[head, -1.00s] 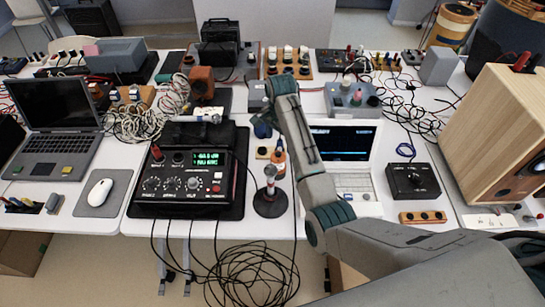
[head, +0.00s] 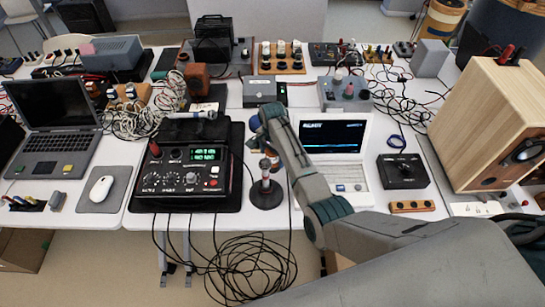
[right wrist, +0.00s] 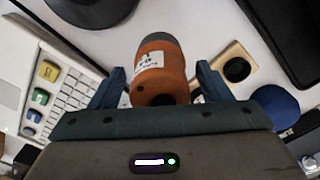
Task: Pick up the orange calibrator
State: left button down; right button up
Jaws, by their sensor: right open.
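The orange calibrator (right wrist: 158,75), a short cylinder with a grey end and a white label, lies between the spread fingers of my right gripper (right wrist: 161,88) in the right wrist view. Gaps show on both sides, so the jaws are open and not closed on it. A small orange part of the calibrator (head: 273,161) shows there, mostly hidden by my arm. My left gripper is in neither view.
A round black stand (head: 266,195) stands close by on the front side. The black meter box (head: 185,180) is to the left, the white laptop (head: 345,180) to the right.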

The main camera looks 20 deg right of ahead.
jog(key=shift+c, duration=0.9)
jog(key=c, duration=1.1)
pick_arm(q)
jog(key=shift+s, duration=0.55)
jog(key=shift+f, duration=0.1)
pick_arm(e)
jog(key=shift+r, duration=0.15)
